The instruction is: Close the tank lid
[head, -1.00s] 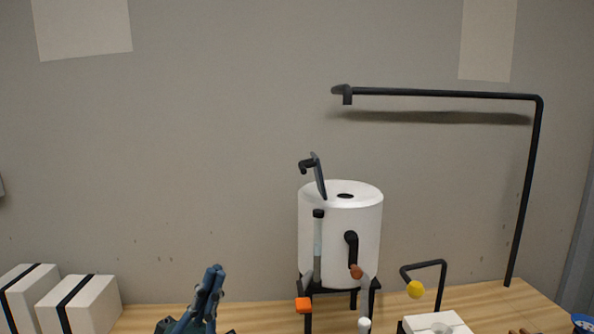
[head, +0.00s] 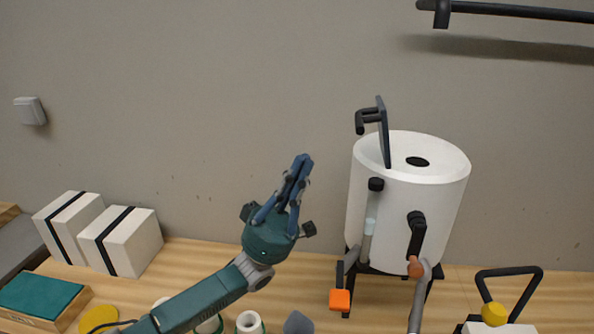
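The white cylindrical tank (head: 400,215) stands on a dark stand at the right of the head view. Its dark lid (head: 383,135) stands upright, open, at the left of the tank's top, with a black handle (head: 367,118) on its left side. A small dark hole shows in the tank's top. My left gripper (head: 303,165) is left of the tank, pointing up, at about the height of the tank's upper part and apart from the lid. Its blue fingers lie close together in this view, so their opening is unclear. My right gripper is not in view.
An orange block (head: 340,300) and a tap (head: 416,235) are at the tank's front. Two white boxes with black straps (head: 122,242) and a green-topped box (head: 42,298) are at the left. A bent rod with a yellow knob (head: 494,314) is at the lower right. A dark overhead bar (head: 520,12) runs above.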

